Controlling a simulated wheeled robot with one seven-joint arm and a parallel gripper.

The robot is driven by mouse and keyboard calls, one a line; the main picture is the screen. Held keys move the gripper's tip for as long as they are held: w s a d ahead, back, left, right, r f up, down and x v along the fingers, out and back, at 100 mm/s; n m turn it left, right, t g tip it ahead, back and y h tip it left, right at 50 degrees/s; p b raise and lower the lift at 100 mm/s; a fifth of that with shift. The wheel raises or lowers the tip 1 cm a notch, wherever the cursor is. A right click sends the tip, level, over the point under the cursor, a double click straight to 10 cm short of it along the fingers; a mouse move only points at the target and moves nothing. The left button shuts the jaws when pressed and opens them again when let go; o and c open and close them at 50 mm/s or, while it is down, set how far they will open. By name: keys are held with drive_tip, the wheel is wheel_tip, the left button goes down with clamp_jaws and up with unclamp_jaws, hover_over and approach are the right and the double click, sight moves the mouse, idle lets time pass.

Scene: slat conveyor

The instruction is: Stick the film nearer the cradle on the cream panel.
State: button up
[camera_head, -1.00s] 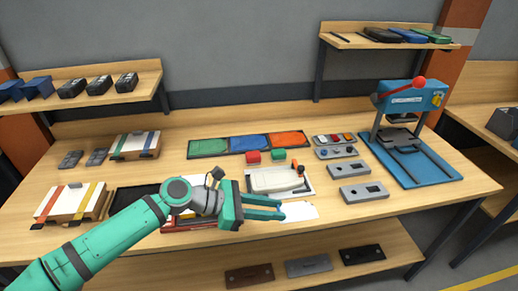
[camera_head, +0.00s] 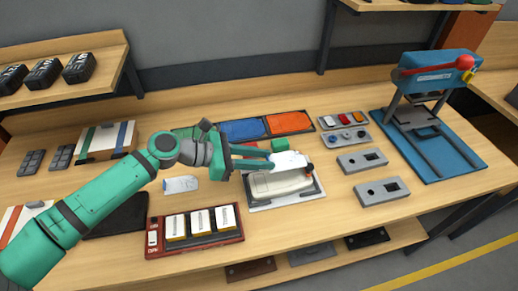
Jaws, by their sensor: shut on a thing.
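The cream panel (camera_head: 278,184) lies in a pale cradle (camera_head: 318,192) right of the table's middle. My gripper (camera_head: 270,160) is over the panel's far edge, its two green fingers shut on a thin white film (camera_head: 292,159). The film extends right from the fingertips and overlaps the far part of the panel in this view; I cannot tell whether it touches it. A second whitish film (camera_head: 180,184) lies on the table left of the cradle, below my wrist.
A red tray with white and yellow boxes (camera_head: 158,241) stands at front left. Grey fixtures (camera_head: 382,192) and a blue press (camera_head: 432,150) stand right. Front right table is clear.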

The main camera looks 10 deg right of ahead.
hover_over(259, 184)
drive_tip(key=shift+w+d+f, duration=0.1)
drive_tip(key=shift+d+f, duration=0.1)
drive_tip(key=shift+f, duration=1.3)
drive_tip(key=shift+d+f, duration=0.2)
drive_tip(key=shift+f, duration=1.25)
drive_tip(key=shift+a+f, duration=0.15)
drive_tip(key=shift+f, duration=0.15)
drive_tip(key=shift+f, duration=0.6)
drive_tip(key=shift+f, duration=0.4)
drive_tip(key=shift+f, duration=0.1)
idle(0.5)
drive_tip(key=o, duration=1.1)
drive_tip(key=shift+a, duration=0.15)
